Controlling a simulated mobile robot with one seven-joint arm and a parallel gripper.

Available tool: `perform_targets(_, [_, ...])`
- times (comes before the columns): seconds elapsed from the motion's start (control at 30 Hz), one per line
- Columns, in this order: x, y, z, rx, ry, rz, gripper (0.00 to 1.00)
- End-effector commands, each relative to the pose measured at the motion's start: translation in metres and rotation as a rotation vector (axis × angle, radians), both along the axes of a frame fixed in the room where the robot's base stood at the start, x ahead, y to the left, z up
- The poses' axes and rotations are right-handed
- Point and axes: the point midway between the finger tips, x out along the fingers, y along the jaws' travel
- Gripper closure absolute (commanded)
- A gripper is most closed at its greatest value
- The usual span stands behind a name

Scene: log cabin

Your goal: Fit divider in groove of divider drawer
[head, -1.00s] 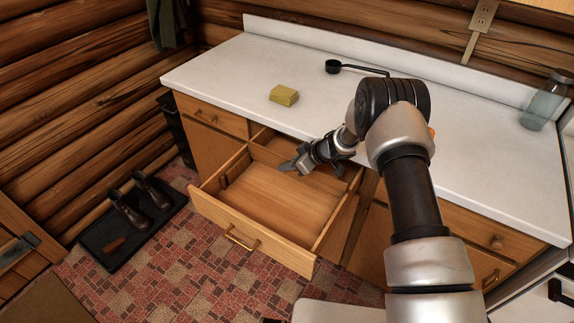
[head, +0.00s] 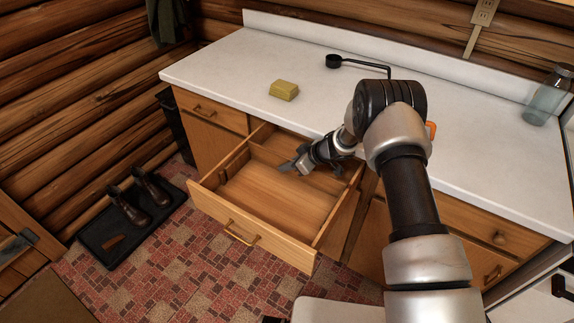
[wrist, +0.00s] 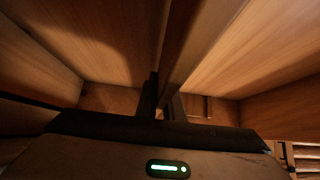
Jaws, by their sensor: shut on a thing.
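The divider drawer (head: 228,213) is pulled out from under the white counter in the head view. My gripper (head: 288,168) is low inside it, towards the back. In the wrist view my gripper (wrist: 164,98) is shut on the divider (wrist: 192,45), a thin wooden board standing on edge between the fingers. The drawer floor (wrist: 95,35) shows on both sides of the board. A short dark slot (wrist: 208,108) shows on the drawer wall just right of the fingers. The board's lower edge and far end are hidden, so I cannot tell whether it sits in a groove.
Boots (head: 130,205) stand on a dark tray at the left. Drawer walls lie close around my gripper.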

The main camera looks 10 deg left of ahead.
Motion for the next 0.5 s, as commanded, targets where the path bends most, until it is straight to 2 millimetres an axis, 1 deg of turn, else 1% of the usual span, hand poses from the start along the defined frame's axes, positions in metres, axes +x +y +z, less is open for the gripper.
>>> perform_targets(0.23, [0.0002, 0.0003, -0.0066, 0.001, -0.001, 0.001, 1.00])
perform_targets(0.27, [0.0003, 0.0003, -0.0062, 0.001, -0.001, 0.001, 0.91])
perform_targets(0.3, [0.0003, 0.0003, -0.0055, 0.001, -0.001, 0.001, 0.84])
perform_targets(0.37, [0.0003, 0.0002, -0.0056, 0.001, -0.001, 0.001, 0.74])
perform_targets(0.4, [0.0003, 0.0002, -0.0056, 0.001, -0.001, 0.001, 0.71])
perform_targets(0.5, [0.0003, 0.0002, -0.0057, 0.001, -0.001, 0.001, 0.71])
